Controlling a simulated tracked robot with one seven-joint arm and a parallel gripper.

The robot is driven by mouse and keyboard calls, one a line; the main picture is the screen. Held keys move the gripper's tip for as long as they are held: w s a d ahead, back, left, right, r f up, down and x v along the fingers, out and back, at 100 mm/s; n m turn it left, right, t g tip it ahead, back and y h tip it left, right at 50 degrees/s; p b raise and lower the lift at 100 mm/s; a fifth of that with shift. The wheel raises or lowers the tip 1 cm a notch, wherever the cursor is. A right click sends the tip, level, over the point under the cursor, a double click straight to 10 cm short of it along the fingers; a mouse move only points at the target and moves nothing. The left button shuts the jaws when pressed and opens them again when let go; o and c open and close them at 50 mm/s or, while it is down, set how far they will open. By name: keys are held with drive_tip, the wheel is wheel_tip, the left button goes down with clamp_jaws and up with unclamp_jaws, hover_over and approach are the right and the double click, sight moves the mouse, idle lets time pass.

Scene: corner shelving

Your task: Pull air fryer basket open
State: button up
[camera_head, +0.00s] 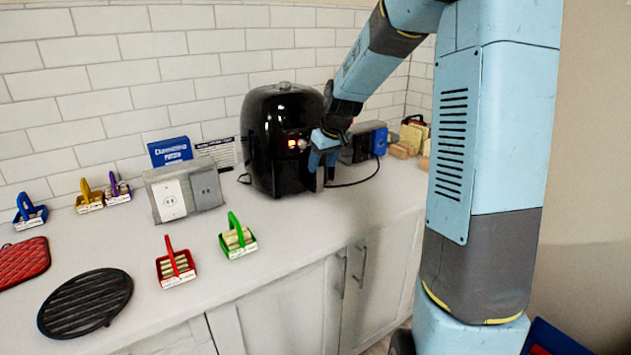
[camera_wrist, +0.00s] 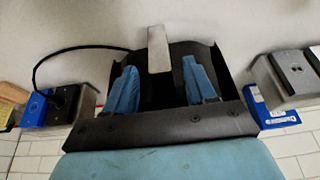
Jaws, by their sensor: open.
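The glossy black air fryer (camera_head: 272,130) stands on the counter against the tiled wall, with lit red spots on its front. My gripper (camera_head: 322,160) is at its front right side, fingers pointing down. In the wrist view, my gripper (camera_wrist: 160,70) has its two blue fingers spread apart, with dark air fryer body between and around them. A pale grey handle-like bar (camera_wrist: 158,48) lies between and just beyond the fingertips; I cannot tell whether they touch it. The basket front is partly hidden by my gripper in the head view and looks closed.
Grey outlet boxes (camera_head: 184,192) and a blue box (camera_head: 170,151) stand left of the fryer. Red (camera_head: 175,267) and green (camera_head: 238,243) small baskets sit in front. A power cord (camera_head: 362,181) lies to the right. The counter directly before the fryer is clear.

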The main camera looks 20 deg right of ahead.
sight(317, 180)
drive_tip(key=x, duration=0.8)
